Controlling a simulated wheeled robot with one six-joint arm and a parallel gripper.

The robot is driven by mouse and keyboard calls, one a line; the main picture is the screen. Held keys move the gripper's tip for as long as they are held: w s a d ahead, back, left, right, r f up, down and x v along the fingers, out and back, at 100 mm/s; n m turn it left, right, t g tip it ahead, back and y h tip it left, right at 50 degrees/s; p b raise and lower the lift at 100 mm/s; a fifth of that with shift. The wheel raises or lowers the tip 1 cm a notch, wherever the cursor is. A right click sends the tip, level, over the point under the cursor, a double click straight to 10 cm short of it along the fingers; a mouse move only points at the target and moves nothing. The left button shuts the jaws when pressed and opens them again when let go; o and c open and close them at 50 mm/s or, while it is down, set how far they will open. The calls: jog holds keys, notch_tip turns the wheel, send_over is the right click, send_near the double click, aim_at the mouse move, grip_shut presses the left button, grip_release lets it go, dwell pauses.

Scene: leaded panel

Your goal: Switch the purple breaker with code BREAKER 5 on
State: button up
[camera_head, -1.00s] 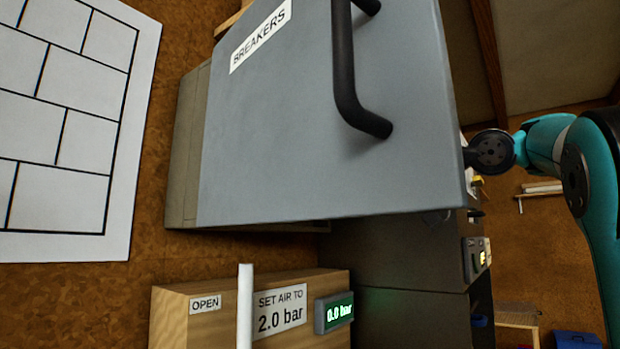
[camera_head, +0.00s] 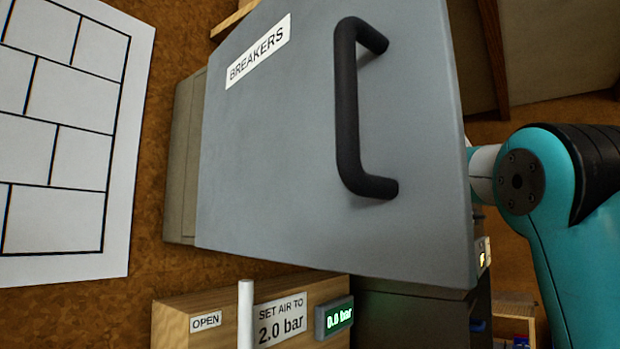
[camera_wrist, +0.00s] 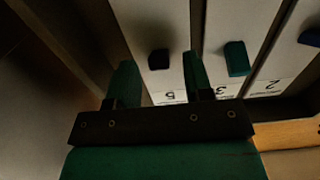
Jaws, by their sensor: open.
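In the wrist view, a pale breaker panel has a dark toggle (camera_wrist: 159,59) above an upside-down label (camera_wrist: 170,97) with a 5. The toggle's colour is too dark to tell as purple. My gripper (camera_wrist: 161,80) is open, its two green fingers on either side of the label, with the toggle between and beyond their tips. Nothing is between the fingers; contact with the toggle cannot be told. In the head view, the grey BREAKERS door (camera_head: 300,190) with its black handle (camera_head: 348,110) stands open and hides my gripper and the breakers.
A teal toggle (camera_wrist: 237,58) on the breaker marked 3 is just right of my right finger. A blue toggle (camera_wrist: 311,38) is farther right. A dark wall lies left of my gripper. A wooden air box (camera_head: 215,310) with a 0.0 bar display (camera_head: 334,317) stands below the door.

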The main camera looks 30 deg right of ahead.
jog(key=shift+w+a, duration=0.15)
jog(key=shift+w, duration=0.15)
grip_shut()
